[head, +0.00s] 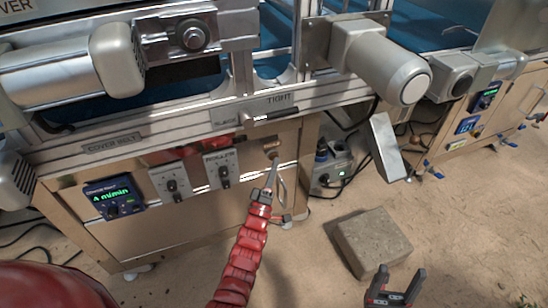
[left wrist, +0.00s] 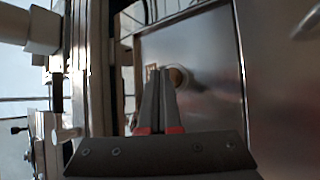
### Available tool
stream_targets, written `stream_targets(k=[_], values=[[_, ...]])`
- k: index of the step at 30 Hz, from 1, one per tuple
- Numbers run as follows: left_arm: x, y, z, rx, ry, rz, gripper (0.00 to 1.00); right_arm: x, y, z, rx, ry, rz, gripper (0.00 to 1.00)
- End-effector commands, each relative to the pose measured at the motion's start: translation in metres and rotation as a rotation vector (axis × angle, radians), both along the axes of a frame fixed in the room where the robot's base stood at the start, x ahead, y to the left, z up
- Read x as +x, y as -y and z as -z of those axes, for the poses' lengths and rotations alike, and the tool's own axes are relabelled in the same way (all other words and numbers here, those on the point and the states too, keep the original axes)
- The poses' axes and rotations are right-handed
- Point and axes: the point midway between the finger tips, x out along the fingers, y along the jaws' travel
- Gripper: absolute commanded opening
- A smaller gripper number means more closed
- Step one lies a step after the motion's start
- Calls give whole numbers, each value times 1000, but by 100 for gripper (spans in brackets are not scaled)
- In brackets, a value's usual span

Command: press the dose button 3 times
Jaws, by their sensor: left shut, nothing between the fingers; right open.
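A small round brownish button (head: 271,146) sits on the steel front panel of the machine, right of the two switch boxes; I take it for the dose button. It also shows in the left wrist view (left wrist: 180,74), partly hidden behind my fingertips. My left gripper (head: 274,163) is shut and empty, its tips pointing at the button from just below it in the head view. In the left wrist view the closed fingers (left wrist: 161,75) overlap the button's left side; I cannot tell whether they touch it. My right gripper (head: 396,278) is open and empty, low over the floor.
Left of the button are two grey switch boxes (head: 171,183) and a speed display (head: 114,196). A rail with a TIGHT label and handle (head: 270,115) runs above. A socket box (head: 331,169) with cables stands to the right. A stone block (head: 368,243) lies on the floor.

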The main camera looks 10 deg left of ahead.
Motion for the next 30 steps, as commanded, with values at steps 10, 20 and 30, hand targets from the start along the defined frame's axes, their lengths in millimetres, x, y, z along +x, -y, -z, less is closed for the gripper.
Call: stream_targets(k=[10, 20, 30], values=[[3, -2, 0, -1, -1, 0, 0, 0, 0, -1, 0, 0, 0, 65], [7, -4, 1, -1, -2, 1, 0, 0, 0, -2, 0, 0, 0, 65], [7, -5, 0, -1, -1, 0, 0, 0, 0, -3, 0, 0, 0, 65]])
